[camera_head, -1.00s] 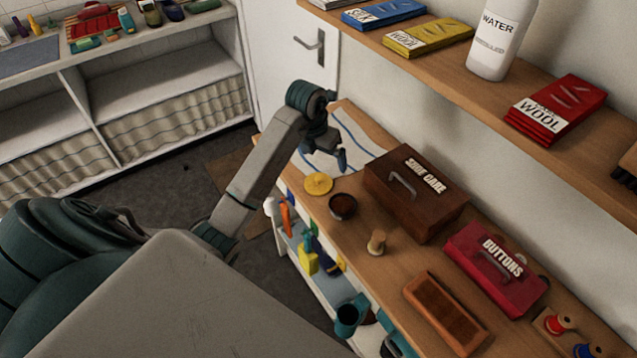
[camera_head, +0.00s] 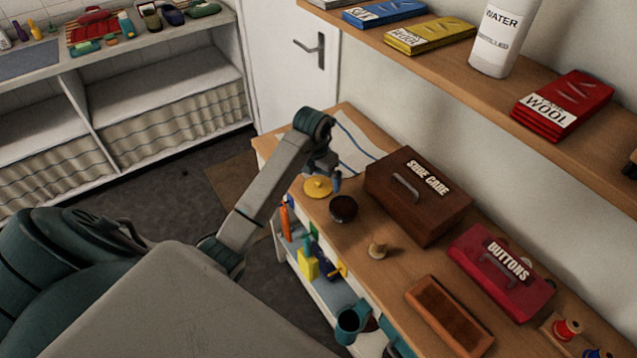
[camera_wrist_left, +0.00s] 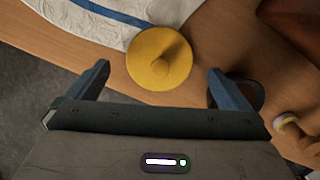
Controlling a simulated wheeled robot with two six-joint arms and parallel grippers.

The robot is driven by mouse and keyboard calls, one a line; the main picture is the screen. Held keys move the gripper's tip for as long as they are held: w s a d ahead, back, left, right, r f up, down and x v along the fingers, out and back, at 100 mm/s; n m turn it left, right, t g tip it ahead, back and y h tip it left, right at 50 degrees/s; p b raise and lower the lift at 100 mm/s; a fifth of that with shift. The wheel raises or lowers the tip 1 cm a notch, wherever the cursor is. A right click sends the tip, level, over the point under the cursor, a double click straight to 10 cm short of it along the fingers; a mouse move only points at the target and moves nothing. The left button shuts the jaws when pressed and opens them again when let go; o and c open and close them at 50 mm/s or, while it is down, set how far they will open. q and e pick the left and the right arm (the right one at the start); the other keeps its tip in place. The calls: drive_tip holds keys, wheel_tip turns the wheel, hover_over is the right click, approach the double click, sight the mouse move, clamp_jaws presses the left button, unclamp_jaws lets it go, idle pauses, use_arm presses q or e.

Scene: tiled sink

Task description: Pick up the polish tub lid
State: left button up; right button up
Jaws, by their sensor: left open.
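The polish tub lid is a yellow round disc (camera_head: 318,187) with a raised knob, lying flat on the wooden counter near its front edge. In the left wrist view the yellow lid (camera_wrist_left: 159,59) lies ahead of and between my fingers, apart from both. My left gripper (camera_head: 332,180) is open and empty, just above and beside the lid in the head view; in the wrist view its two blue fingers (camera_wrist_left: 158,86) are spread wide. The dark round polish tub (camera_head: 343,208) stands right of the lid.
A brown shoe care box (camera_head: 418,200) stands behind the tub. A white cloth with blue stripes (camera_head: 355,145) lies at the counter's far end. A wooden spool-like knob (camera_head: 377,250), a red buttons box (camera_head: 499,270) and a brown tray (camera_head: 448,315) stand further right. A shelf (camera_head: 470,85) overhangs the wall side.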

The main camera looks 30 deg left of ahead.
use_arm(q)
drive_tip(key=shift+w+f, duration=0.2)
drive_tip(key=shift+f, duration=0.85)
drive_tip(key=c, duration=1)
drive_tip(key=shift+c, duration=0.2)
use_arm(e)
drive_tip(key=shift+d+r, duration=0.1)
drive_tip(key=shift+r, duration=0.35)
use_arm(q)
drive_tip(key=shift+a+r, duration=0.1)
drive_tip(key=shift+r, duration=0.1)
use_arm(e)
drive_tip(key=shift+r, duration=0.15)
